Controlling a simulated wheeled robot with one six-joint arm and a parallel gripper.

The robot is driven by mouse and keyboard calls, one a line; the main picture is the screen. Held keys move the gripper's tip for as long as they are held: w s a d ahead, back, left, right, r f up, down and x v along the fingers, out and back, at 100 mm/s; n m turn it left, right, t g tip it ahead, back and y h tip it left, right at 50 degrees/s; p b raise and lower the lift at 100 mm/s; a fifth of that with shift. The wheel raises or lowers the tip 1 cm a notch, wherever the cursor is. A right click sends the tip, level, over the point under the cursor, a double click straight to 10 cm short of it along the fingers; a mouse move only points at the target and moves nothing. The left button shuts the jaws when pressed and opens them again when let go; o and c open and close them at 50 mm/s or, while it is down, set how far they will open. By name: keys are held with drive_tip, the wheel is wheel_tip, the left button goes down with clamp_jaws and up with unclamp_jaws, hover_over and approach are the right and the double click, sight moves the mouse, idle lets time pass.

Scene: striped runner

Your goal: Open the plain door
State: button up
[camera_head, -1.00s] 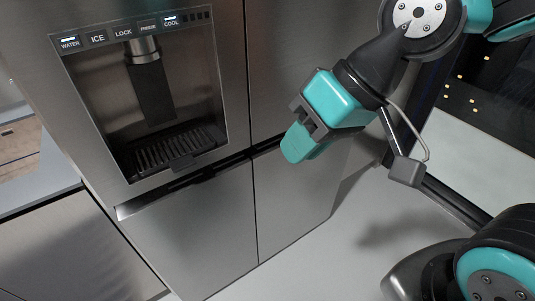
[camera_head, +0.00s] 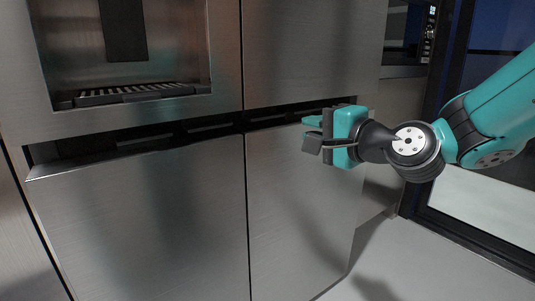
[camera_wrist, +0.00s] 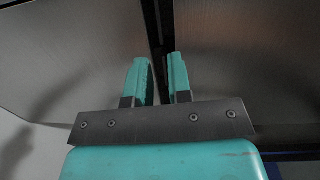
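The steel fridge has a plain upper door (camera_head: 310,50) at right of the upper door with the dispenser (camera_head: 130,95). Below are a lower left door (camera_head: 140,215) and a lower right door (camera_head: 300,200). All look shut. A dark horizontal groove (camera_head: 215,128) runs between the upper and lower doors. My gripper (camera_head: 310,132) is at the right part of this groove, near the plain door's lower edge. In the wrist view my gripper (camera_wrist: 160,78) has its teal fingers apart, with the dark groove showing between them. Whether the fingertips touch the door is unclear.
A dark-framed glass panel (camera_head: 480,220) stands right of the fridge. An appliance with a lit display (camera_head: 430,25) is at the upper right. The pale floor (camera_head: 385,265) in front of the fridge's right side is clear.

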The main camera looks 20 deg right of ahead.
drive_tip(key=d+f+m+t, duration=0.1)
drive_tip(key=f, duration=0.1)
drive_tip(key=p, duration=1.1)
approach(270, 117)
drive_tip(key=shift+h, duration=0.3)
drive_tip(key=x, duration=0.9)
drive_tip(key=shift+w+a+r, duration=0.15)
drive_tip(key=shift+w+a, duration=0.05)
drive_tip(key=shift+a, duration=0.1)
drive_tip(key=shift+p+x, duration=0.3)
drive_tip(key=shift+x, duration=0.45)
clamp_jaws()
